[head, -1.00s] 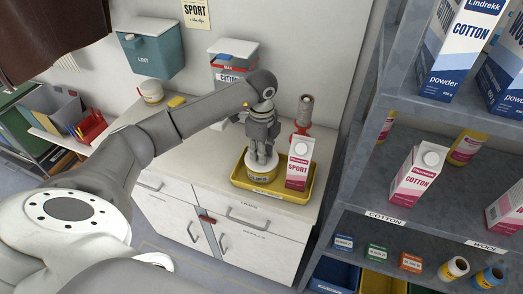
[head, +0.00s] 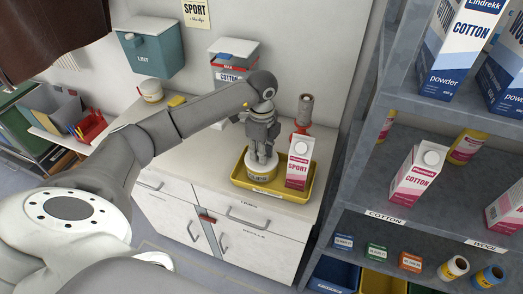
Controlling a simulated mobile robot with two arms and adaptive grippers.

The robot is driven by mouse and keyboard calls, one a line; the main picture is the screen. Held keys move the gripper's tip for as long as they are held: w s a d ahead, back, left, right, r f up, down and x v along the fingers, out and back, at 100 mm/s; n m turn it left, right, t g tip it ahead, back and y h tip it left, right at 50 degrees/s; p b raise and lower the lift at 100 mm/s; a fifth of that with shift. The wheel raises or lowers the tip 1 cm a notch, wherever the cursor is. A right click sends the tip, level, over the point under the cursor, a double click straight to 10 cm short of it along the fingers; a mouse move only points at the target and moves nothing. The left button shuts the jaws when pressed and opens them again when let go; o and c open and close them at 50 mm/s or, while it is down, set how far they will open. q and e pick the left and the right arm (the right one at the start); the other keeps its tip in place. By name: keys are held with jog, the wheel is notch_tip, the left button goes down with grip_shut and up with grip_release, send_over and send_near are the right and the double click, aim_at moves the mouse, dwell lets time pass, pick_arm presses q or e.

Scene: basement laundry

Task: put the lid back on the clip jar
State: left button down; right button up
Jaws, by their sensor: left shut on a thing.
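The clip jar (head: 261,174), a short round tub with a yellow band and a pale label, stands upright in the yellow tray (head: 240,183) on the counter. My left gripper (head: 262,158) points straight down over the jar's top, with its fingers shut on a pale lid (head: 257,163). The lid is at the jar's mouth, mostly hidden by the fingers. I cannot tell whether it sits fully flat on the rim. My right gripper is out of view.
A pink and white SPORT carton (head: 298,168) stands in the tray close right of the jar. A red-based bottle (head: 304,112) is behind it. Grey shelves (head: 352,165) with cartons rise at right. The counter left of the tray (head: 200,150) is clear.

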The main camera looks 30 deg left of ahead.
pick_arm(q)
jog(key=c, duration=0.7)
grip_release()
jog(key=shift+r, duration=0.1)
jog(key=shift+r+p, duration=1)
jog(key=shift+r, duration=0.25)
jog(key=shift+r+p, duration=1.65)
jog(key=shift+r, duration=0.55)
grip_shut()
